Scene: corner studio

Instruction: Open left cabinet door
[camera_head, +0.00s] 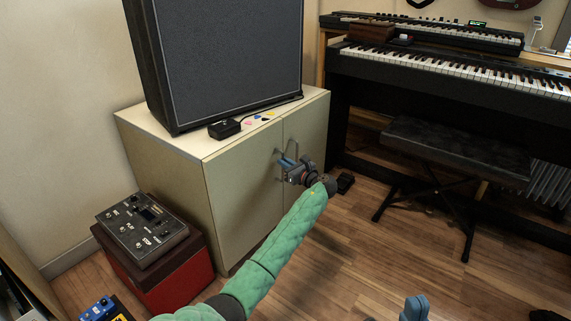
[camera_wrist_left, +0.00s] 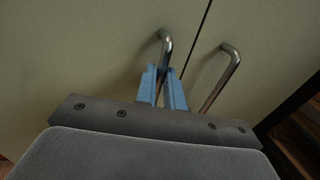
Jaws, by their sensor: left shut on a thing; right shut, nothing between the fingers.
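The cream cabinet has a left door (camera_head: 243,194) and a right door (camera_head: 308,125); both look shut, with a thin dark seam between them in the left wrist view. The left door's metal bar handle (camera_wrist_left: 166,42) stands beside the seam. My left gripper (camera_head: 285,162) is at this handle, and its blue fingers (camera_wrist_left: 163,72) are shut on the handle's lower part, which they partly hide. The right door's handle (camera_wrist_left: 227,70) is just to the right, apart from the fingers. My right gripper (camera_head: 415,306) shows only its blue fingertips, shut and empty, at the bottom edge.
A big dark speaker (camera_head: 230,55) and a small black box (camera_head: 224,128) stand on the cabinet. A red box (camera_head: 185,280) with a pedal unit (camera_head: 143,228) stands left of the cabinet. A black bench (camera_head: 455,150) and keyboards are at right.

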